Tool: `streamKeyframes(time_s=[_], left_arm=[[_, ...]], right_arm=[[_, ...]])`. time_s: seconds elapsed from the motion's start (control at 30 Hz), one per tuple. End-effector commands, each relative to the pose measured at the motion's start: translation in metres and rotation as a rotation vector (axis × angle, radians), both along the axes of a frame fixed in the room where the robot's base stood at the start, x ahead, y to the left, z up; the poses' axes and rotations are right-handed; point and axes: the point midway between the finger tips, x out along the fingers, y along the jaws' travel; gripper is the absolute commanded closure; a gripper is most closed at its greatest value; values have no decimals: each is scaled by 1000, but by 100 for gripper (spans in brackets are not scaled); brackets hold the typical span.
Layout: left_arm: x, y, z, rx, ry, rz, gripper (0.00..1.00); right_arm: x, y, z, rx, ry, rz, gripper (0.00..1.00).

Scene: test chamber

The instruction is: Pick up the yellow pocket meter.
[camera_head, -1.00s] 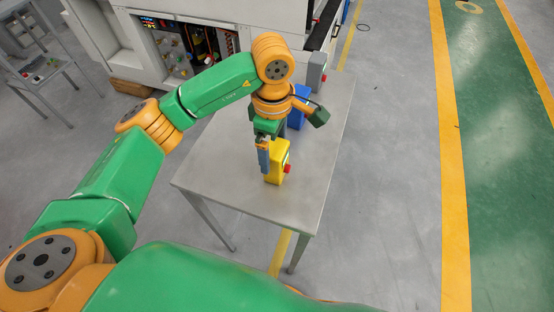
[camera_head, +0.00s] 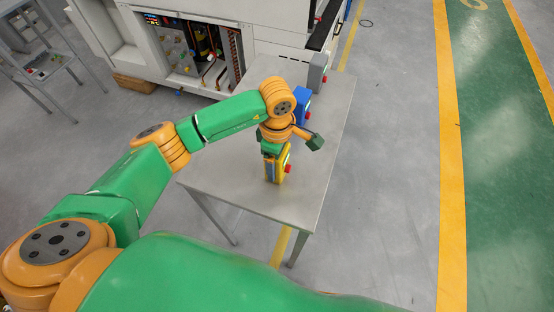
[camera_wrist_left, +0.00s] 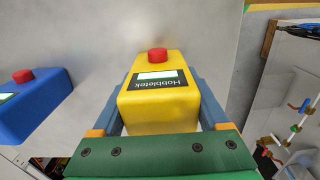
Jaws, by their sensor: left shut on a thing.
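The yellow pocket meter (camera_head: 284,166) stands on the metal table (camera_head: 240,193) near its front edge, with a red knob on its right side. In the left wrist view the yellow pocket meter (camera_wrist_left: 160,101) fills the middle, with a small screen, a dark label and the red knob. My left gripper (camera_head: 273,170) is over it from above; in the left wrist view my left gripper (camera_wrist_left: 163,108) has one blue-grey finger on each side of the meter, shut on it. I cannot tell if the meter is clear of the table. My right gripper is not in view.
A blue meter (camera_head: 301,108) and a grey meter (camera_head: 317,73) stand farther back on the table. The blue meter (camera_wrist_left: 32,103) is at the left in the left wrist view. A white machine (camera_head: 190,40) stands behind the table. The table's left side is clear.

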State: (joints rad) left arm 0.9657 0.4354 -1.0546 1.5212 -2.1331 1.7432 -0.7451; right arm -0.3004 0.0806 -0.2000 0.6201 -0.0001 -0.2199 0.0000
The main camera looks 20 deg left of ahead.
Motion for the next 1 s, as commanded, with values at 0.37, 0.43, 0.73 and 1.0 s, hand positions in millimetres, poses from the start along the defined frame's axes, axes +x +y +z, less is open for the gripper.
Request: streamKeyframes(time_s=[0.37,0.43,0.73,1.0], left_arm=[[2,0,30,-1,-7,-1,87],[-9,-9,44,-4,-8,-8,87],[-76,-56,107,1,-9,-13,87],[-112,-80,128,0,-2,-4,87]], right_arm=[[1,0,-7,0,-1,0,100],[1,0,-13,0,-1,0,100],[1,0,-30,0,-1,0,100],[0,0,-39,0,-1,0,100]])
